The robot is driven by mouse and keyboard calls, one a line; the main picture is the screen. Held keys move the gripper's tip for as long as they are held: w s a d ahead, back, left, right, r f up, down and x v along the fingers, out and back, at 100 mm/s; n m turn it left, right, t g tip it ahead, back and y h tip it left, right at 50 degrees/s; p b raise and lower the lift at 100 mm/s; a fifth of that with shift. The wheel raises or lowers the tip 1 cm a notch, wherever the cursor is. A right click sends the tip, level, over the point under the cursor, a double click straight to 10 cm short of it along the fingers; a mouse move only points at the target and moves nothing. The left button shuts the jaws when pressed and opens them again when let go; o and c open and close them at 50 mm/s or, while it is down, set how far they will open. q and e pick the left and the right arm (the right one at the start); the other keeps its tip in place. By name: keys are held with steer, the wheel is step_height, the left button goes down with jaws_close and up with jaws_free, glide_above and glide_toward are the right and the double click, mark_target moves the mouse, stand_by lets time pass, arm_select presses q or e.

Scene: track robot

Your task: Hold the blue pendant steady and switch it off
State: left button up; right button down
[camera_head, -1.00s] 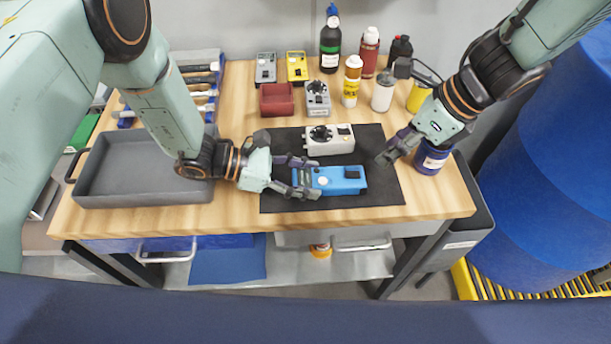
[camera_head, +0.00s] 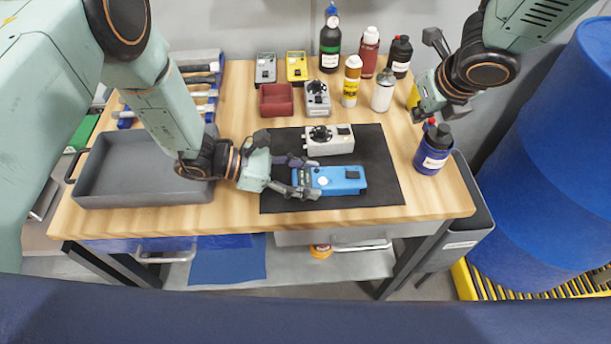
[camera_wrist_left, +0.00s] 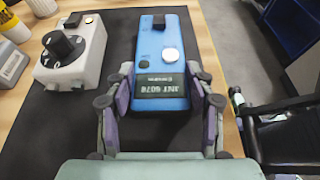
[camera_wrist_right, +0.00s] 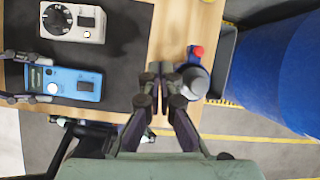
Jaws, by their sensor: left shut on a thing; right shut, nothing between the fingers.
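The blue pendant (camera_head: 345,181) lies on the black mat (camera_head: 383,165), beside a white device with a dark dial (camera_head: 330,139). In the left wrist view the pendant (camera_wrist_left: 163,50) shows a round pale button, a dark block at its far end and a labelled dark panel. My left gripper (camera_head: 303,178) is shut on the pendant's left end, with one finger on each side. My right gripper (camera_wrist_right: 161,90) is shut and empty, apart from the pendant; in the head view its fingers are mostly hidden behind its wrist, above the table's right side.
A dark blue bottle (camera_head: 431,150) stands at the table's right edge, close to my right gripper. Several bottles stand at the back. A grey tray (camera_head: 84,180) is on the left.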

steer(key=d+m, duration=0.1)
steer(key=m, duration=0.1)
steer(key=d+m+h, duration=0.2)
steer(key=m, duration=0.1)
steer(key=shift+s+f+m+g, duration=0.1)
steer(key=shift+s+m+g, duration=0.2)
steer(key=shift+g, duration=0.1)
steer(key=m, duration=0.1)
steer(key=s+m+g, duration=0.1)
steer(key=shift+d+f+m+h, duration=0.2)
steer(key=shift+f+m+h, duration=0.1)
steer(key=shift+h, duration=0.1)
steer(key=shift+s+a+m+g, duration=0.1)
steer(key=shift+s+m+g, duration=0.25)
steer(key=shift+m, duration=0.25)
steer(key=m+g+y, duration=0.3)
steer(key=m+y, duration=0.4)
steer(key=m, duration=0.4)
glide_toward(338, 176)
steer(key=shift+x, duration=2.05)
